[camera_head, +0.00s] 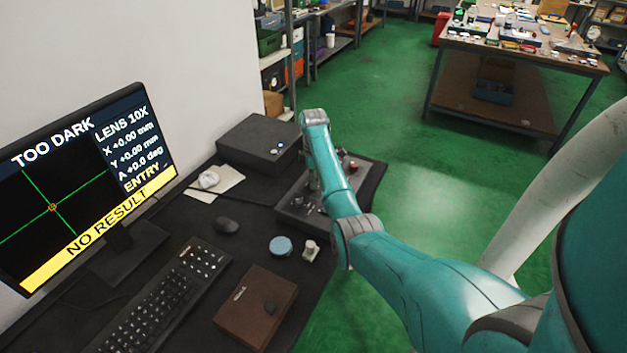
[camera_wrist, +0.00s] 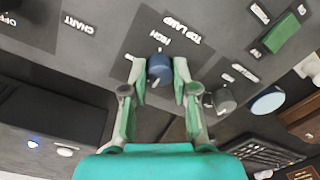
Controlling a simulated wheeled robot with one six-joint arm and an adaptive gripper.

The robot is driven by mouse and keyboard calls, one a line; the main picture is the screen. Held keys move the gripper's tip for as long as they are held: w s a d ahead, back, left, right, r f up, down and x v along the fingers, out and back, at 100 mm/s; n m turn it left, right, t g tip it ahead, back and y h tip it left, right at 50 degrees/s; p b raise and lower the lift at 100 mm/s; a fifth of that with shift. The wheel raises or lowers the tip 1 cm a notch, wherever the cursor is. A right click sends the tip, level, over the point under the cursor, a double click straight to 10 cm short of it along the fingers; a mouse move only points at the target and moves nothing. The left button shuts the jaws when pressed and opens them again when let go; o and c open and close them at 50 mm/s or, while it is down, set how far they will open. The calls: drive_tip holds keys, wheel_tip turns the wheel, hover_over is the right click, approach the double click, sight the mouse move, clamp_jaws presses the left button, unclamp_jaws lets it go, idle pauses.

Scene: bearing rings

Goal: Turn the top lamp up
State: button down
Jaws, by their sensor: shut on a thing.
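The top lamp knob (camera_wrist: 159,70) is a blue dial on a dark control panel (camera_wrist: 92,32) in the wrist view. The words TOP LAMP and HIGH are printed beside it, upside down in this view. My gripper (camera_wrist: 159,66) has one finger on each side of the knob and is shut on it. Small white marks show at the knob, but its exact setting is hard to read. In the head view my arm hides most of the gripper and knob over the panel (camera_head: 297,222). The monitor (camera_head: 70,190) reads TOO DARK and NO RESULT.
Other controls sit nearby: a grey knob (camera_wrist: 222,101), a green block (camera_wrist: 281,35) and CHART lettering. A black box (camera_head: 258,143) stands behind.

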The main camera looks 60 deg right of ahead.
drive_tip(key=shift+m, duration=0.3)
drive_tip(key=m, duration=0.9)
drive_tip(key=shift+s+m, duration=0.1)
drive_tip(key=shift+m, duration=0.3)
drive_tip(key=m, duration=0.5)
drive_tip(key=shift+m+t, duration=0.3)
drive_tip(key=shift+m, duration=2.2)
drive_tip(key=c, duration=0.9)
unclamp_jaws()
